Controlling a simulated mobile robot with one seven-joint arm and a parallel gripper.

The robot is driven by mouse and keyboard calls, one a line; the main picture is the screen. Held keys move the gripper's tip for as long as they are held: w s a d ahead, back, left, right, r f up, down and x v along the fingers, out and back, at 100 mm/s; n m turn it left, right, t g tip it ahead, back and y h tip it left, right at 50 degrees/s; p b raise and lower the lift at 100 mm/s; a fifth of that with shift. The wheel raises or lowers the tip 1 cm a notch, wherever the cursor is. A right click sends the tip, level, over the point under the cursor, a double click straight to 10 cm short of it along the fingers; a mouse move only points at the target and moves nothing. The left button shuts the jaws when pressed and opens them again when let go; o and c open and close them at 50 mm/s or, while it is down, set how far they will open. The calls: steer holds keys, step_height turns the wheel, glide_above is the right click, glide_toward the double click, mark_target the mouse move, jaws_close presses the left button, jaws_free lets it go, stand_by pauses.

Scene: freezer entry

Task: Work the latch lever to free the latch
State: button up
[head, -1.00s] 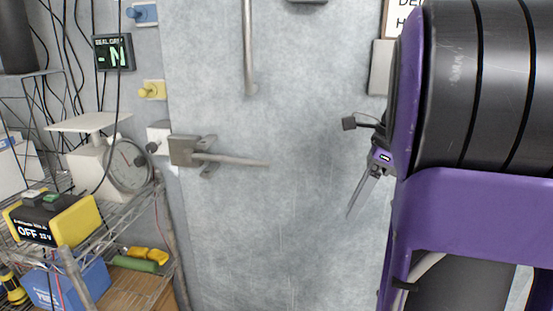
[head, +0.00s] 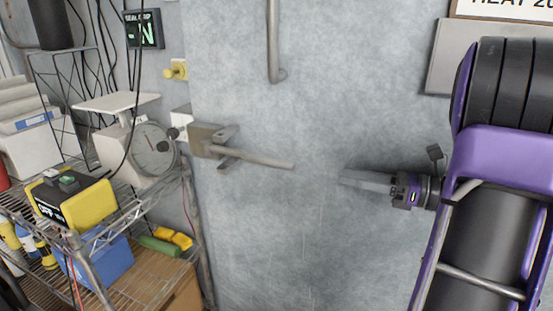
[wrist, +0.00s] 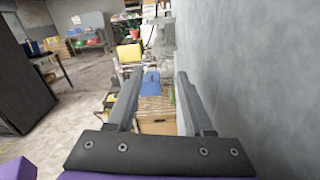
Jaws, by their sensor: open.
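The latch lever (head: 255,158) is a grey metal bar on the freezer door (head: 330,240), and it points right from its latch block (head: 207,140) at the door's left edge. The lever slopes slightly down to the right. My gripper (head: 342,178) is right of the lever's free end, a little lower, with a gap between them. Its fingers point left. In the wrist view my gripper (wrist: 160,92) shows two parted fingers with nothing between them. I cannot make out the lever in the wrist view.
A vertical door handle (head: 273,45) is above the lever. A wire shelf (head: 125,215) on the left holds a dial scale (head: 152,150), a yellow box (head: 85,205) and a blue bin (head: 100,260). The door wall runs close along the right in the wrist view.

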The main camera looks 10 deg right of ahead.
mark_target(278, 161)
steer(key=x, duration=1.7)
steer(key=shift+a+b, duration=0.1)
steer(key=shift+b, duration=0.25)
steer(key=shift+c, duration=0.3)
steer(key=shift+s, duration=0.1)
jaws_close()
steer(key=shift+f, duration=0.1)
